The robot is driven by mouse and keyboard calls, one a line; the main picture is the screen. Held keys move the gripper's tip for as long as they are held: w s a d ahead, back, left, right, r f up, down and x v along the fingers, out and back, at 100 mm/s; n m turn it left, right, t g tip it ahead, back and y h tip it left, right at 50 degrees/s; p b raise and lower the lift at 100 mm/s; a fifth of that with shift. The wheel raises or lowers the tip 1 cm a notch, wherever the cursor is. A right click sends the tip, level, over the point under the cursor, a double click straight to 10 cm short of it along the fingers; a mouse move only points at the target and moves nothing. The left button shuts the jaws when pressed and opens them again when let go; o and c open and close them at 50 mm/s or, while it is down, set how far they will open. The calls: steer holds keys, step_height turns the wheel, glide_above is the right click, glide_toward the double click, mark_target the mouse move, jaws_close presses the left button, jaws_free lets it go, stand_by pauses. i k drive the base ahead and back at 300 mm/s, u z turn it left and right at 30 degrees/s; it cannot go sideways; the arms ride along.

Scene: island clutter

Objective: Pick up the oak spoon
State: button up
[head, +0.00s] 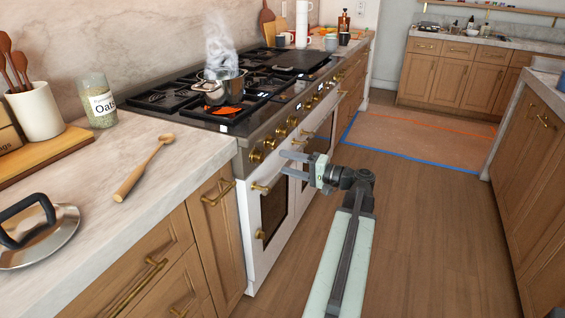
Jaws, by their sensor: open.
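The oak spoon (138,174) lies on the marble counter at the left in the head view, its thick handle end toward the counter's front edge and its other end toward the stove. My gripper (287,162) is open and empty. In the picture it is to the right of the spoon, in front of the stove's oven door, well apart from the spoon.
A pan lid (55,240), an oats jar (97,102) and a white utensil crock (36,112) stand around the spoon. A steaming pot (219,85) sits on the stove (285,115). The wood floor (420,220) beside the counter is clear.

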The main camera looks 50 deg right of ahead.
mark_target(121, 193)
steer(key=k, duration=1)
